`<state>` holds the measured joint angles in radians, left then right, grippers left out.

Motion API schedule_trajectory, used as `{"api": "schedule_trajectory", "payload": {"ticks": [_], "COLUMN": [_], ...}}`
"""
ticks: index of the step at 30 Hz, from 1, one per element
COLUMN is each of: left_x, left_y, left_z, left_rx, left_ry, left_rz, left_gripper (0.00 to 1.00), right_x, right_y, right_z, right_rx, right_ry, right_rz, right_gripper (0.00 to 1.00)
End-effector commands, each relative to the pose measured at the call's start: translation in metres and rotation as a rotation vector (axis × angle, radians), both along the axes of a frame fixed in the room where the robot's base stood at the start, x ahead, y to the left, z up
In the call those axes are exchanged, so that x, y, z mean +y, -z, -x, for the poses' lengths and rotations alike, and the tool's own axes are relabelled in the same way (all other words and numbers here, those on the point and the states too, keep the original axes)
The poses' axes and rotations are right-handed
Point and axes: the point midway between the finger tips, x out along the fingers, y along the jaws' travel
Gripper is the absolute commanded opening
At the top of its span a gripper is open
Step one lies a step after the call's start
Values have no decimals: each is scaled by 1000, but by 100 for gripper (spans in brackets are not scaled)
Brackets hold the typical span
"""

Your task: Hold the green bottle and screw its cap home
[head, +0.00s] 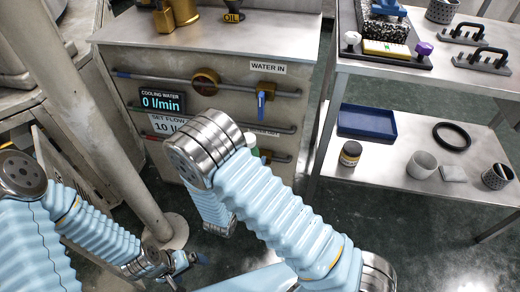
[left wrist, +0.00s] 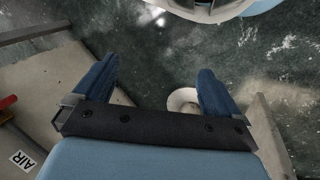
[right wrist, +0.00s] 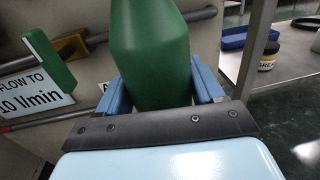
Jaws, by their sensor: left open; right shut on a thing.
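The green bottle (right wrist: 150,50) fills the top middle of the right wrist view, between the blue fingers of my right gripper (right wrist: 158,85), which is shut on it. Its upper end runs out of that picture, so I cannot see whether the cap is on. In the head view my right forearm hides the right gripper and most of the bottle; only a small patch of green (head: 254,153) shows beside the arm. My left gripper (head: 181,266) is low at the left, open, well apart from the bottle. In the left wrist view its fingers (left wrist: 155,80) are apart with nothing between them.
A metal cabinet (head: 220,60) with pipes, a blue-handled valve (head: 261,102) and a flow display (head: 162,103) stands ahead. A post (head: 110,125) rises near my left arm. At right, a shelf unit (head: 405,180) holds a blue tray (head: 367,121), a jar (head: 350,153) and a black ring (head: 451,136).

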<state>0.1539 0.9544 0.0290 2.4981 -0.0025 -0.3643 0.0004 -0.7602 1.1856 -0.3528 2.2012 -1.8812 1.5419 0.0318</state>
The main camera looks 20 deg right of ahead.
Motion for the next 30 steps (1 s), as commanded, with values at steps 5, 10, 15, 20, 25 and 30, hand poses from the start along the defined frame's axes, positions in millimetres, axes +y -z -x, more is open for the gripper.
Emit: {"api": "schedule_trajectory", "payload": {"ticks": [5,10,15,20,25,30], "left_x": [0,0,0,0,0,-3], "left_y": [0,0,0,0,0,-3], "left_z": [0,0,0,0,0,-9], "left_rx": [0,0,0,0,0,1], "left_ry": [0,0,0,0,0,-4], "left_rz": [0,0,0,0,0,6], "left_gripper": [98,98,98,98,98,74], "right_x": [49,85,103,108,107,107], "right_y": [6,11,13,13,13,14], "right_z": [-6,-11,-14,-14,-14,-14], "right_rx": [0,-1,-2,-2,-2,0], "right_ry": [-218,-377,-458,-477,-476,-475], "right_rz": [3,2,1,0,0,0], "right_gripper": [12,12,12,12,12,0]}}
